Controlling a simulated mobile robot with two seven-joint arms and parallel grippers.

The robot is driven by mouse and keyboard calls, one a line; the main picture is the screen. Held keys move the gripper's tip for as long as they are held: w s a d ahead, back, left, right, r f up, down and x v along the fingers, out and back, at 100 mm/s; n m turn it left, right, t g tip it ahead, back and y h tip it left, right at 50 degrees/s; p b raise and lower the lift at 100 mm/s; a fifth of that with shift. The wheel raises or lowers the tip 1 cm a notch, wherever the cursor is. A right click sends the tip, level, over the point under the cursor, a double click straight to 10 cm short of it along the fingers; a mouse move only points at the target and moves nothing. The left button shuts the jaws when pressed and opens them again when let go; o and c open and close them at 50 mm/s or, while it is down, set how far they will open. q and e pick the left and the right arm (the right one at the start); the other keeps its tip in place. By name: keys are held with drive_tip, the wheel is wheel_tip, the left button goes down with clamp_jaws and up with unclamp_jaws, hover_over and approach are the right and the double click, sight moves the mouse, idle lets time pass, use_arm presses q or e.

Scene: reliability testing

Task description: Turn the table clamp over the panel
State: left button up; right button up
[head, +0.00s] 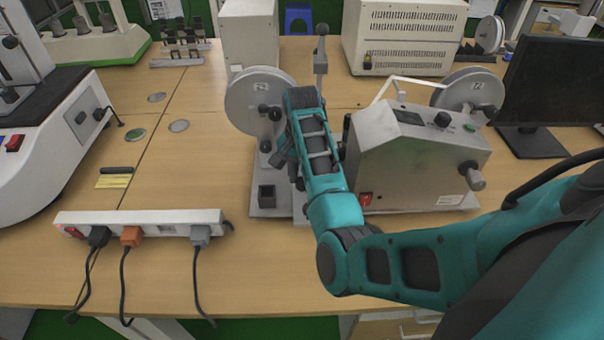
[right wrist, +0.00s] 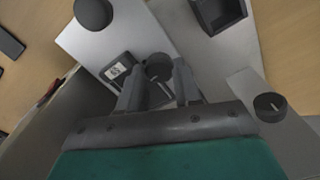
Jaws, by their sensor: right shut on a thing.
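A grey metal stand with a pale round disc (head: 252,92) and a flat base (head: 267,207) stands mid-table. Small dark knobs (head: 265,146) show on its front; which part is the table clamp or the panel I cannot tell for sure. My right gripper (right wrist: 158,78) is at this stand, fingers pointing away from the camera in the right wrist view, shut on a dark round knob (right wrist: 158,66). In the head view my right forearm and wrist hide most of the gripper and the held part. My left gripper is not in view.
A grey control box (head: 420,165) with a red switch stands close to the right of my wrist. A white power strip (head: 140,221) with cables lies at the front left. A monitor (head: 556,80) stands far right. Bare table (head: 190,165) lies left of the stand.

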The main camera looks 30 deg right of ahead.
drive_tip(key=shift+r+m, duration=0.1)
drive_tip(key=shift+m, duration=0.9)
drive_tip(key=o, duration=1)
drive_tip(key=shift+o, duration=0.2)
wheel_tip(320, 180, up, 13)
idle(0.3)
